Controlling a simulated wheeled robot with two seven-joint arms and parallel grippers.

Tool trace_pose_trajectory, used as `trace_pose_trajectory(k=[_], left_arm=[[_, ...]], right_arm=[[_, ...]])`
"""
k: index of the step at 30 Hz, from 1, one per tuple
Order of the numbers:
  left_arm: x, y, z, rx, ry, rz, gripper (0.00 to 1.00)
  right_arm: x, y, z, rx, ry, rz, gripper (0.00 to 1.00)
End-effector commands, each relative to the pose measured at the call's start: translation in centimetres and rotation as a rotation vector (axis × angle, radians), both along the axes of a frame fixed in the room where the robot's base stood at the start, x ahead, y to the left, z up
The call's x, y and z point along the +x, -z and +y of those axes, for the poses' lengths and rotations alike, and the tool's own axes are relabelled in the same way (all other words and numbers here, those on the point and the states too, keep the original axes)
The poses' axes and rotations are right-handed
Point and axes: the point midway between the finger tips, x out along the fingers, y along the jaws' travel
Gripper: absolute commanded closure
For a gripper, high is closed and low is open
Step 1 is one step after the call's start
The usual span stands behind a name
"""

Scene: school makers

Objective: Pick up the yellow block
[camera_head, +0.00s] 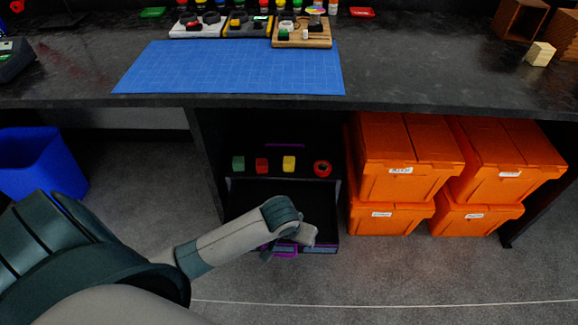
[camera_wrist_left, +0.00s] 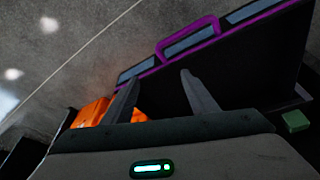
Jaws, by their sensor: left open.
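The yellow block (camera_head: 289,163) sits in the dark cabinet under the bench, in a row between a red block (camera_head: 262,165) and a red ring-shaped piece (camera_head: 322,169). A green block (camera_head: 238,163) is at the row's left end; a green block also shows at the right edge of the left wrist view (camera_wrist_left: 295,121). The yellow block is not visible there. My left gripper (camera_wrist_left: 158,88) is open and empty, with its fingers pointing toward a purple drawer handle (camera_wrist_left: 190,38). In the head view the gripper is low in front of the cabinet, mostly hidden by its wrist. My right gripper is not in view.
A pulled-out dark drawer (camera_head: 245,200) lies below the row of pieces. Stacked orange bins (camera_head: 395,175) stand to its right, a blue bin (camera_head: 35,160) at far left. The benchtop (camera_head: 420,75) overhangs the cabinet and holds a blue mat (camera_head: 220,70).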

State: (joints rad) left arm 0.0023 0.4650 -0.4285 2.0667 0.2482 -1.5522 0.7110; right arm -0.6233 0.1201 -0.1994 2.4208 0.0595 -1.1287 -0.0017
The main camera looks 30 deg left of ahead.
Motion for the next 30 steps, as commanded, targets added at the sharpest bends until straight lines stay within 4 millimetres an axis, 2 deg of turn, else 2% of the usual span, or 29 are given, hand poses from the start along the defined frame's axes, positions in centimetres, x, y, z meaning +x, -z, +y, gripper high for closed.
trace_pose_trajectory(k=[1, 6, 12, 18, 30], left_arm=[[2.1, -0.4, 1.4, 0.016, -0.04, -0.006, 0.47], [7.2, -1.7, 5.8, 0.041, -0.204, -0.014, 0.47], [10.9, -3.4, 10.2, 0.059, -0.359, -0.031, 0.47], [11.8, -3.9, 11.5, 0.063, -0.413, -0.036, 0.47], [12.2, -3.9, 11.7, 0.062, -0.411, -0.037, 0.47]], right_arm=[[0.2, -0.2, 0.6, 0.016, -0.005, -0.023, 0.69], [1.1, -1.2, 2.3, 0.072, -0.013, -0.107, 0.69], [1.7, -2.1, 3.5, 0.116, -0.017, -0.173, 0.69], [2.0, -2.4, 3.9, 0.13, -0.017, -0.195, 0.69], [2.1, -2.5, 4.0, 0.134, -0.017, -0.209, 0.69]])
